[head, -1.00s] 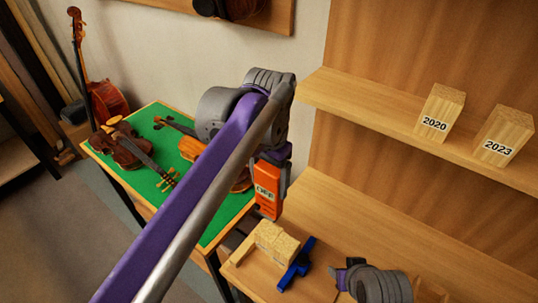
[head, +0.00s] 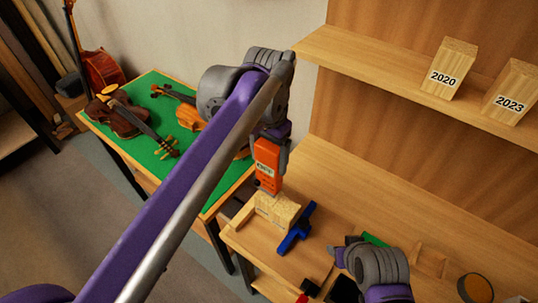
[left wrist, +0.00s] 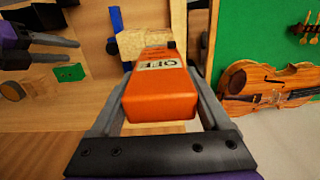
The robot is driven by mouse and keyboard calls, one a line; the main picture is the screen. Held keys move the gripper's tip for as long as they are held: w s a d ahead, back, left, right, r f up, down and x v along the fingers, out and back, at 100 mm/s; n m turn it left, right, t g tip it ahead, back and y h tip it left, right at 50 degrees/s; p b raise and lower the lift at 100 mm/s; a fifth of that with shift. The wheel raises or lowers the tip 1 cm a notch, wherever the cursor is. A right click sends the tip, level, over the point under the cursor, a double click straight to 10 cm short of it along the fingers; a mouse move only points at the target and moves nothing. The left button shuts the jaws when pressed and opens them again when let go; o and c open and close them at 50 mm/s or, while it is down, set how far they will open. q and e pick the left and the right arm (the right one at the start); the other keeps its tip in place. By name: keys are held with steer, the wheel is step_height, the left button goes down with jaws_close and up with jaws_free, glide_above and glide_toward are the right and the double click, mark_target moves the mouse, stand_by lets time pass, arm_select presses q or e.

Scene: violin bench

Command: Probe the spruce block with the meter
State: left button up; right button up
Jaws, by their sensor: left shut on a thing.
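The orange meter (head: 267,156) is held upright in my left gripper (head: 270,148), whose fingers close on its sides. The meter's label reads OFF, also in the left wrist view (left wrist: 158,95). The pale spruce block (head: 277,211) is on the bench directly below the meter, between a wooden piece (head: 243,216) and a blue clamp part (head: 297,229). The block shows beyond the meter in the left wrist view (left wrist: 140,40). The meter's lower end is at the block's top; I cannot tell whether it touches. My right gripper (left wrist: 75,52) is empty, its fingers apart.
Blocks labelled 2020 (head: 449,68) and 2023 (head: 510,92) stand on the shelf (head: 390,75). A green table (head: 150,92) with violins is to the left. A green item (head: 375,240) and a round dark-rimmed object (head: 474,289) lie near my right arm.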

mark_target(269, 145)
arm_select(q)
steer(key=shift+f, duration=0.35)
arm_select(e)
steer(key=shift+f, duration=0.2)
stand_by(0.7)
steer(key=shift+r, duration=0.1)
stand_by(0.8)
arm_select(q)
steer(key=shift+r+p, duration=1.6)
steer(key=shift+r, duration=1.4)
steer(key=shift+w, duration=0.1)
arm_select(e)
steer(key=r, duration=0.1)
steer(key=w+r, duration=0.1)
steer(key=r, duration=0.1)
steer(key=w+r, duration=0.1)
steer(key=r, duration=0.1)
steer(key=shift+w, duration=0.15)
